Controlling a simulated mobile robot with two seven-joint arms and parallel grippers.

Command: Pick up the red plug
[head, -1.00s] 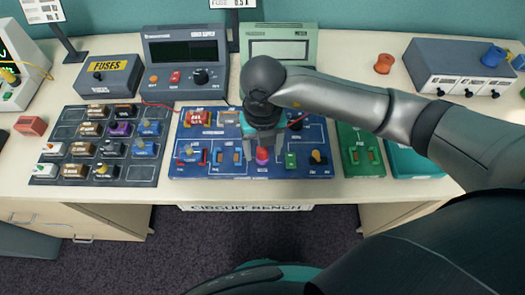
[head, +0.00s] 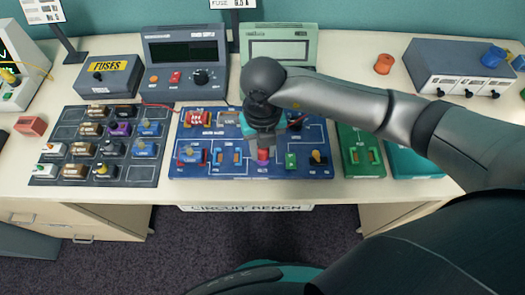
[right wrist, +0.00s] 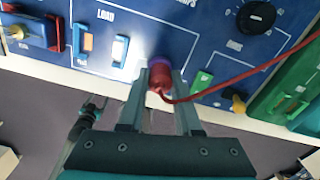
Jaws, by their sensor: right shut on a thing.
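The red plug (head: 263,155) is at the front middle of the blue circuit board (head: 215,175). In the right wrist view the red plug (right wrist: 159,80) sits between my fingers, with a purple ring just behind it and a red wire leading off to the right. My right gripper (right wrist: 160,92) is shut on the plug, a finger on each side. In the head view my right gripper (head: 262,150) hides part of the plug. Whether the plug still touches the purple ring's socket is unclear. A small dark shape like my left gripper (right wrist: 93,106) shows low in the right wrist view.
A dark tray (head: 60,180) of component blocks lies further left. The table's front edge is close.

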